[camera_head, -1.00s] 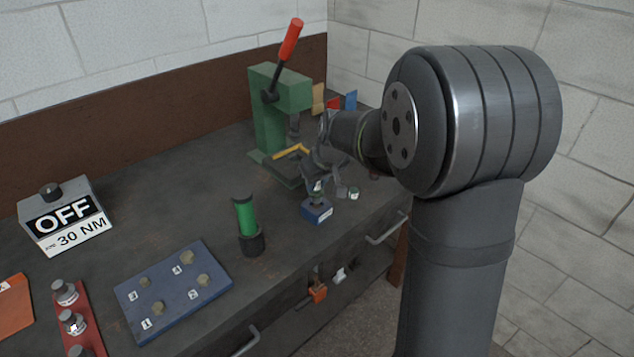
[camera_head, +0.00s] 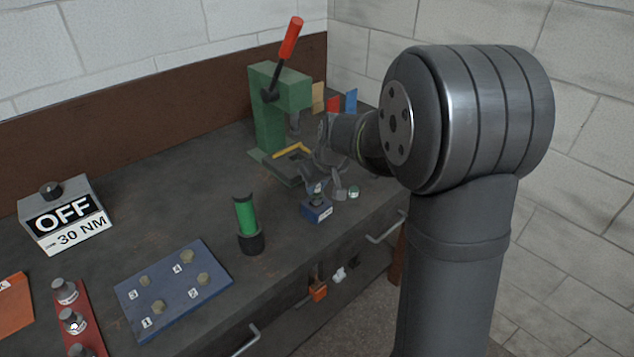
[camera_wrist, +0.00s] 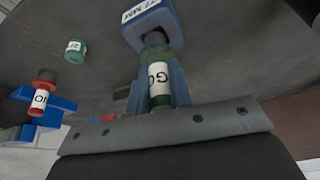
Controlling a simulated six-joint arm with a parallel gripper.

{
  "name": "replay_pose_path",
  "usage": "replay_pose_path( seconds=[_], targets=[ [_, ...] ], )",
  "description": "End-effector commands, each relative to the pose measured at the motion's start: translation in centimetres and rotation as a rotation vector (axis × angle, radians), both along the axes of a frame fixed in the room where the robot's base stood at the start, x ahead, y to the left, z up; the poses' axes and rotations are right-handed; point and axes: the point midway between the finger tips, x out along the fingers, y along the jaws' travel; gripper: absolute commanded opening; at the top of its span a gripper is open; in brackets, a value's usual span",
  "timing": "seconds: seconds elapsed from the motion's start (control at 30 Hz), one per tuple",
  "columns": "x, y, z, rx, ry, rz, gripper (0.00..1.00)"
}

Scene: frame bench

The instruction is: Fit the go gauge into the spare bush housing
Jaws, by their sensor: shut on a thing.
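The go gauge (camera_wrist: 159,84), a green cylinder with a white GO label, stands between the blue fingers of my gripper (camera_wrist: 160,92), which is shut on it. A blue block with a white 27 MM label, which looks like the bush housing (camera_wrist: 172,22), is just beyond the gauge's far end. The gauge end is at the block's dark round opening; how far it is inside, I cannot tell. In the head view the blue block (camera_head: 317,210) sits on the bench near its front edge, with my gripper (camera_head: 320,187) just above it. The gauge is mostly hidden there.
A small green-topped cylinder (camera_head: 354,192) marked 27 stands right of the block. A red-ended gauge (camera_wrist: 41,92) sits in a blue holder in the wrist view. A green press (camera_head: 275,110) stands behind; a green-and-black cylinder (camera_head: 247,222) stands left. Bench between is clear.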

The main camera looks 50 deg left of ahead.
Motion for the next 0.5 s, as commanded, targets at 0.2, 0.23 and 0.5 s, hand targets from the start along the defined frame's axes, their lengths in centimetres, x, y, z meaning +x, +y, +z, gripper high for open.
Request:
replay_pose_path(
  seconds=[0.2,0.23,0.5],
  targets=[
    [0.01,0.01,-0.57,0.0,0.0,0.0,0.0],
    [0.01,0.01,-0.65,0.0,0.0,0.0,0.0],
    [0.0,0.0,-1.03,0.0,0.0,0.0,0.39]
  ],
)
